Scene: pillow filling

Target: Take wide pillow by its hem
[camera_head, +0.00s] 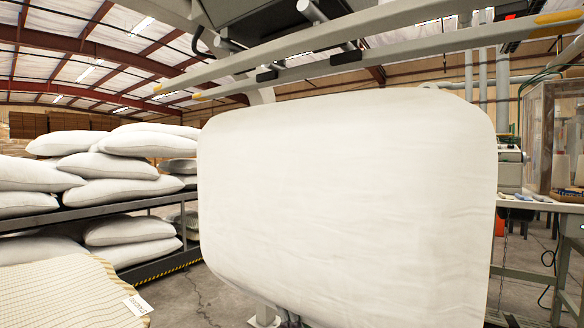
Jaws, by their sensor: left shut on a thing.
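A wide white pillow (345,195) fills the middle of the head view. It stands upright, with its broad face toward me and its lower edge sloping down to the right. My left gripper (288,318) shows only as a small dark part at the pillow's lower edge. It is shut on the pillow, but the pillow hides most of it, and its fingertips are not clear. I cannot make out my right gripper.
White pillows (128,185) are stacked on a dark rack (75,212) at the left. A machine frame (365,58) hangs overhead. A workbench (545,205) stands at the right. Bare floor (190,300) shows between rack and pillow.

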